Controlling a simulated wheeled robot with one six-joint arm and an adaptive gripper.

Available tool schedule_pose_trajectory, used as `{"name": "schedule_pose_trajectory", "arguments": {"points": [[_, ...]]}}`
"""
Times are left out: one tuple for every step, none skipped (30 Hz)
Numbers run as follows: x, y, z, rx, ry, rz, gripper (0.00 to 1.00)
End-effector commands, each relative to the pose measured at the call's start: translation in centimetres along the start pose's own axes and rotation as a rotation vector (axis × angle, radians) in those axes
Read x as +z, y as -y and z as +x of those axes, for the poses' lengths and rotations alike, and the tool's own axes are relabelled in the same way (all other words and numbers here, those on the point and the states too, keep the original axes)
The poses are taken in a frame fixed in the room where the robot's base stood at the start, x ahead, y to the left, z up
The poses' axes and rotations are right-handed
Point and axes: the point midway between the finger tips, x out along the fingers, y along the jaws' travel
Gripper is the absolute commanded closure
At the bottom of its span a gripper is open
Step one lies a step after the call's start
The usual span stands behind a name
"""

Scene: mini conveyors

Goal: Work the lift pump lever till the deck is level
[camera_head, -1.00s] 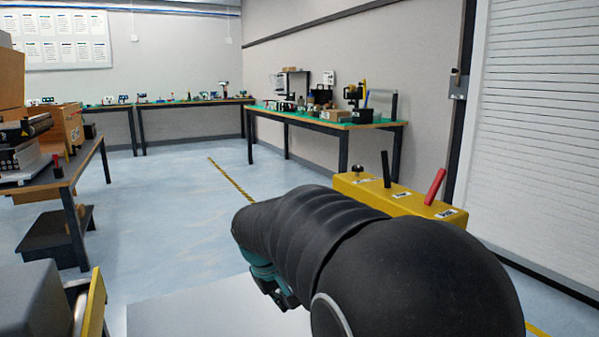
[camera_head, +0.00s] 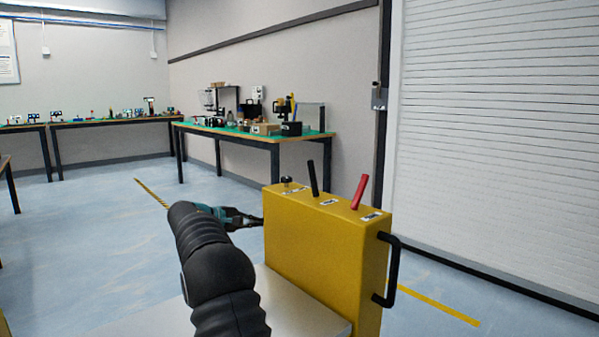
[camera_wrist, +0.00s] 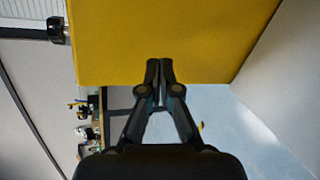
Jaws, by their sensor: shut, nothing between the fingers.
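A yellow control box (camera_head: 325,255) stands right of centre in the head view. On its top are a small black knob (camera_head: 287,182), an upright black lever (camera_head: 313,179) and a red lever (camera_head: 360,191) tilted to the right. Their labels are too small to read, so I cannot tell which is the pump lever. A flat pale grey deck (camera_head: 290,310) lies at the box's foot; I cannot tell if it is level. My gripper (camera_head: 258,220) is shut and empty beside the box's left side, below the levers. In the wrist view its fingertips (camera_wrist: 160,70) overlap the yellow face.
A black handle (camera_head: 392,270) sticks out of the box's right side. A workbench (camera_head: 270,141) with tools stands against the back wall. A roller shutter (camera_head: 490,140) closes the right side. Blue floor (camera_head: 90,240) is open to the left.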

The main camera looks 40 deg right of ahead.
Motion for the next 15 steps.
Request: {"name": "schedule_pose_trajectory", "arguments": {"points": [[0.1,-2.1,-0.1,0.059,0.029,0.013,1.00],[0.3,-3.4,-0.3,0.095,0.047,0.021,1.00],[0.9,-5.3,-0.7,0.141,0.072,0.033,1.00],[1.6,-6.8,-1.1,0.174,0.092,0.046,1.00],[2.4,-8.3,-1.6,0.205,0.110,0.062,1.00],[3.3,-9.9,-2.2,0.240,0.135,0.077,1.00],[3.9,-10.8,-2.5,0.262,0.152,0.083,1.00],[4.4,-11.5,-2.8,0.281,0.170,0.088,1.00],[5.0,-12.2,-3.1,0.301,0.189,0.091,1.00],[5.4,-12.6,-3.3,0.314,0.205,0.090,1.00],[5.6,-12.7,-3.5,0.323,0.217,0.086,1.00],[6.0,-12.9,-3.6,0.332,0.234,0.080,1.00],[6.2,-12.9,-3.6,0.332,0.244,0.076,1.00],[6.3,-12.8,-3.6,0.329,0.249,0.073,1.00],[6.3,-12.8,-3.6,0.327,0.253,0.069,1.00]]}}
